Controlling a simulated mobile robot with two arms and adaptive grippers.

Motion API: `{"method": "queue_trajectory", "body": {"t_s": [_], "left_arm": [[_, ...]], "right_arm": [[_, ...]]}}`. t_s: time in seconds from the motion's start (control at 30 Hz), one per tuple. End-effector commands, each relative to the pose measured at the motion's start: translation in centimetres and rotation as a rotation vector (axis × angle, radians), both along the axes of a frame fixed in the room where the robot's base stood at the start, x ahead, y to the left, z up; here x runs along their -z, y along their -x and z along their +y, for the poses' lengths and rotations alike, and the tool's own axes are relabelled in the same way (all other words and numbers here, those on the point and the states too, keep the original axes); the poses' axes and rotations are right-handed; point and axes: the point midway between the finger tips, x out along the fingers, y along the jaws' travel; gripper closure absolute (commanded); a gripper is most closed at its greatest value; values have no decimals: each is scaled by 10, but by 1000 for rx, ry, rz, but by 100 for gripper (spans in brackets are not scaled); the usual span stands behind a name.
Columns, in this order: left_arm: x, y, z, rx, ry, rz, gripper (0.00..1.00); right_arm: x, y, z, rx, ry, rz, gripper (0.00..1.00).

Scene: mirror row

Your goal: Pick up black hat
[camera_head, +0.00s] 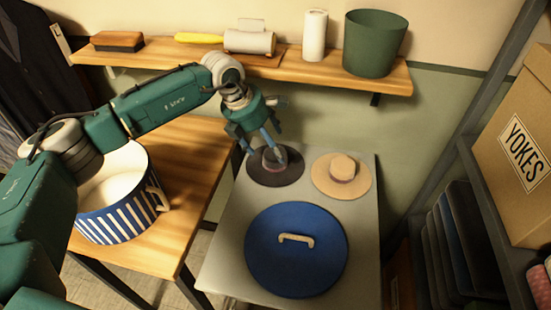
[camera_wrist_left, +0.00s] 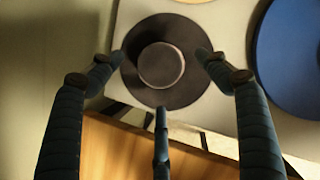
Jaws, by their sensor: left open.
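The black hat (camera_head: 290,175) lies brim down at the back left of the grey table (camera_head: 225,245). In the left wrist view the black hat (camera_wrist_left: 183,97) shows from above, its round crown near the picture's middle. My left gripper (camera_head: 266,150) is over the hat and hides part of it. In the left wrist view its fingers (camera_wrist_left: 163,75) are spread apart around the crown, with nothing held between them. I cannot tell whether a finger touches the brim. My right gripper is not in view.
A tan hat (camera_head: 342,175) lies just right of the black hat, and a blue lid (camera_head: 297,262) lies in front. A striped mug (camera_head: 112,222) stands on the wooden table (camera_head: 200,160) at left. A shelf (camera_head: 270,72) runs behind, and a rack with a YOKES box (camera_head: 520,150) stands right.

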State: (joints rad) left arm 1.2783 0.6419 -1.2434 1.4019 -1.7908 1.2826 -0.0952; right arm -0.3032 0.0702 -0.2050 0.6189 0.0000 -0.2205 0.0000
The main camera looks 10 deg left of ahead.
Motion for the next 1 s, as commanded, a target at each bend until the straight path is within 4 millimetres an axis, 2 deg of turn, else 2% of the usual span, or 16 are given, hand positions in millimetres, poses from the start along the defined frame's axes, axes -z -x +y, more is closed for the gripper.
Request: {"method": "queue_trajectory", "body": {"t_s": [0.1,0.23,0.53,0.57,0.77,0.8,1.0], "left_arm": [[15,-5,-5,0,0,6,24],[32,-10,-9,1,-1,3,24],[39,-12,-10,-1,0,1,24],[39,-12,-10,0,-1,1,28],[39,-12,-10,-1,0,1,68],[39,-12,-11,-1,0,1,71],[38,-12,-11,0,0,0,71]], "right_arm": [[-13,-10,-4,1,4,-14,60],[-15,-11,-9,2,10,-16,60],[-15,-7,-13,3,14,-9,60],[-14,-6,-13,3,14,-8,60],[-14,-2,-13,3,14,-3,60],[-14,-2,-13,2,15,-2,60],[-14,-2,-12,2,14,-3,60]]}}
